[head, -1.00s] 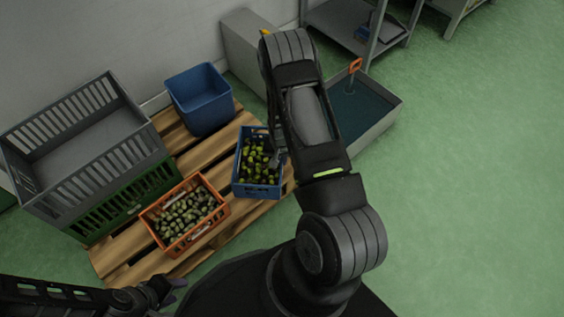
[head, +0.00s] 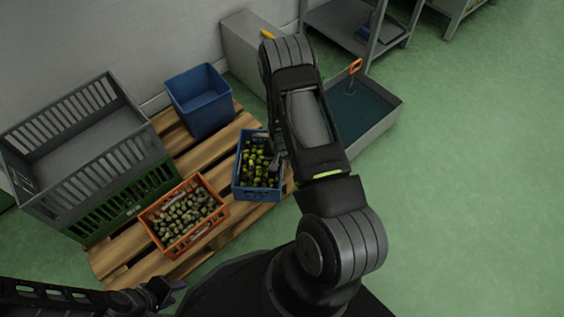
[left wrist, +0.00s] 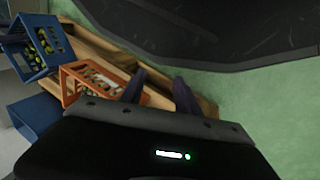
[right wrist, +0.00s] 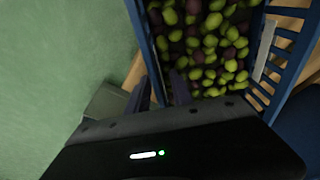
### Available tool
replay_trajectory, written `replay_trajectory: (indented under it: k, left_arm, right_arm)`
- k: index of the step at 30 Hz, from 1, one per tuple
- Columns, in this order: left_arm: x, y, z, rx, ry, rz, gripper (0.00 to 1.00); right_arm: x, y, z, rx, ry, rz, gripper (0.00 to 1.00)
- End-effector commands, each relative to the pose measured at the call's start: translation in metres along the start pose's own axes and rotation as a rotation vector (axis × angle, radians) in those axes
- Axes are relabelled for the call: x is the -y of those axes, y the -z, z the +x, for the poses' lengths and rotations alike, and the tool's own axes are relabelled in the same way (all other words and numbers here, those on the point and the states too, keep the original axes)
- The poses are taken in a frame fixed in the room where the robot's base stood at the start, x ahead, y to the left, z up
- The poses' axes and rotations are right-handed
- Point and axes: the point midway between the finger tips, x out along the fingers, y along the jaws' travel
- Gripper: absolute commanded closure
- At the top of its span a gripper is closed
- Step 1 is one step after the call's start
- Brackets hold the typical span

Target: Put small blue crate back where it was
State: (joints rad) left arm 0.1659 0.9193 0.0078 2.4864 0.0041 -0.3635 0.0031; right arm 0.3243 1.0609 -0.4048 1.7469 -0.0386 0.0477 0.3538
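The small blue crate (head: 236,184), filled with green and dark olives, stands on the wooden pallet near its right edge. It also shows in the left wrist view (left wrist: 35,65) at the upper left. My right gripper (head: 279,160) reaches down at the crate's right side. In the right wrist view my right gripper (right wrist: 160,80) has its fingers apart, with the crate's side wall (right wrist: 138,30) running down between them; I cannot tell whether they touch it. My left gripper (head: 170,291) is empty, with fingers apart in the left wrist view (left wrist: 160,82), near the pallet's front edge.
An orange crate of olives (head: 217,193) stands left of the blue crate on the pallet (head: 215,148). A blue bin (head: 200,105) stands behind. A grey crate (head: 90,160) sits on a green crate (head: 130,205) at left. A grey trough (head: 375,135) stands right. Floor at right is clear.

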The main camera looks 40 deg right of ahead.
Motion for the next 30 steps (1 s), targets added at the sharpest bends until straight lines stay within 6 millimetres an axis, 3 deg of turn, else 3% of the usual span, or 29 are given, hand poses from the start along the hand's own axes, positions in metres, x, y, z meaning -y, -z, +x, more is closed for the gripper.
replay_trajectory:
  k: [8,21,30]
  left_arm:
    - [-0.005,-0.002,-0.009,0.005,-0.002,0.003,0.61]
    - [-0.022,-0.010,-0.036,0.026,-0.012,0.015,0.61]
    - [-0.024,-0.012,-0.039,0.031,-0.015,0.018,0.61]
  right_arm:
    - [0.001,0.002,-0.020,-0.001,0.001,0.000,0.73]
    - [0.001,0.001,-0.106,-0.001,0.001,0.000,0.73]
    - [0.000,0.000,-0.123,0.000,0.000,0.000,0.73]
